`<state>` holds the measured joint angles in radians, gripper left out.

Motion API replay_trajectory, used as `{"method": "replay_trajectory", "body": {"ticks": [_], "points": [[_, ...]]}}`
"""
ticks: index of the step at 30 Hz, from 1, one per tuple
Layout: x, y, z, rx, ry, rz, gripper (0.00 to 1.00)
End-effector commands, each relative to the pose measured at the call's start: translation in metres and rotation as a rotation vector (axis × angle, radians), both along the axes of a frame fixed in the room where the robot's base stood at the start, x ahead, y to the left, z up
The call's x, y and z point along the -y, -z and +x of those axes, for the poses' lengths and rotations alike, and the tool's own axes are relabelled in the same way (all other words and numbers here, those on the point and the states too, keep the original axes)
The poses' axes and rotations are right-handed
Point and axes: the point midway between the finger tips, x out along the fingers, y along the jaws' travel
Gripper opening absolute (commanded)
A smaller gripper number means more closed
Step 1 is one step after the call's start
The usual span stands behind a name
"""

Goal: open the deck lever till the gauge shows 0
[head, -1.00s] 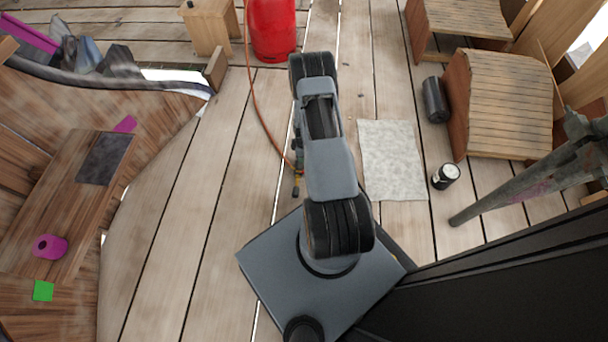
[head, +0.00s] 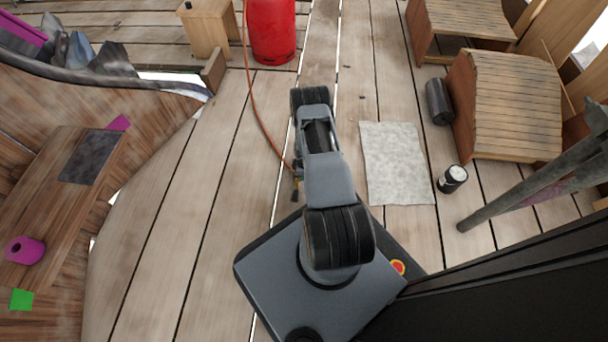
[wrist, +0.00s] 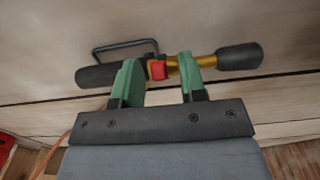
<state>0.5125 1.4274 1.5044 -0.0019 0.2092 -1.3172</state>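My gripper (wrist: 157,61) has two green fingers set apart, with a gap between them, in the wrist view. Beyond the fingers lies a long tool or fitting (wrist: 209,61) with a brass tube, black ends, a wire loop and a red block. The red block shows between the fingers; I cannot tell whether they touch anything. In the head view my arm hides the gripper, and a small dark and yellow piece (head: 297,189) shows beside the arm at the hose end. I cannot tell which part is the deck lever. No gauge can be made out.
A red cylinder (head: 272,32) with an orange hose (head: 261,128) stands at the back. A pale mat (head: 396,165), a dark can (head: 452,179) and wooden loungers (head: 508,105) lie right. A wooden bench (head: 60,215) is at left. The planks between are clear.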

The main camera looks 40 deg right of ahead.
Motion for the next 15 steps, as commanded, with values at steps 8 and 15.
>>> {"method": "replay_trajectory", "body": {"ticks": [8,15], "points": [[-0.0001,0.0008,-0.0001,0.0,0.0,0.0,0.38],[-0.0001,0.0007,-0.0001,0.0,0.0,0.0,0.16]]}}
